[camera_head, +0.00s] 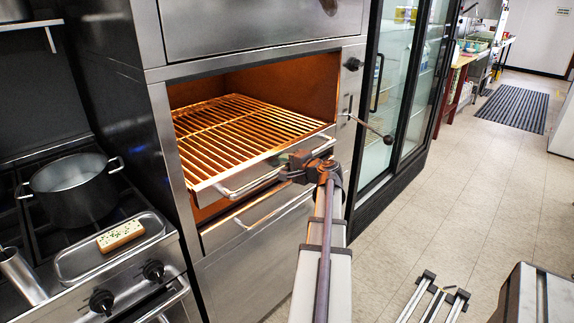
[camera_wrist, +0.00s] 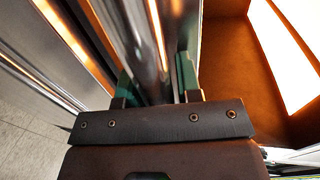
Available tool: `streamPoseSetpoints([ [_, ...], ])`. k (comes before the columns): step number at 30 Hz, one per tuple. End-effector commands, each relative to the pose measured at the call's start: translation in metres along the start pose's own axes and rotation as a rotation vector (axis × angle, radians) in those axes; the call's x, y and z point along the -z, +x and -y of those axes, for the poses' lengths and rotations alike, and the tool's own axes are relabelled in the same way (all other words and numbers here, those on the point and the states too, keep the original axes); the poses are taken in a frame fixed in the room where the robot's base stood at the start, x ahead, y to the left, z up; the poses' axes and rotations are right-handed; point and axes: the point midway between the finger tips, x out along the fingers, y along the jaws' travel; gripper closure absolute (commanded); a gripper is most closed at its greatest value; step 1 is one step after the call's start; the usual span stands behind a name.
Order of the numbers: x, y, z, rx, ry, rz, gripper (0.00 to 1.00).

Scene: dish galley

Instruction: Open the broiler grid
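The broiler grid (camera_head: 240,128), a rack of glowing orange bars with a steel front, lies in the lit broiler opening in the head view. A bar handle (camera_head: 243,187) runs along its front. My gripper (camera_head: 296,166) is at the right part of this handle, partly hiding it. In the wrist view the green fingers (camera_wrist: 155,80) stand apart, with a shiny steel bar (camera_wrist: 147,45) running between them. I cannot tell whether they press on it.
A second bar handle (camera_head: 262,212) sits just below the grid. A lever with a dark knob (camera_head: 388,140) sticks out at the right. A pot (camera_head: 72,188) and a tray (camera_head: 72,262) with a bread-like slab (camera_head: 120,236) are at the left.

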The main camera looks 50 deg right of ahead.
Motion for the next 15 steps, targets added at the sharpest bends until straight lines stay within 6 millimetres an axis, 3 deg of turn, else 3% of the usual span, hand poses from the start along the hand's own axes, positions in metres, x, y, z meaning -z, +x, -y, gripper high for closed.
streamPoseSetpoints([
  [9,0.0,-0.0003,-0.0001,0.0,0.0,0.0,0.98],
  [15,0.0001,-0.0004,-0.0001,0.0,0.0,0.0,1.0],
])
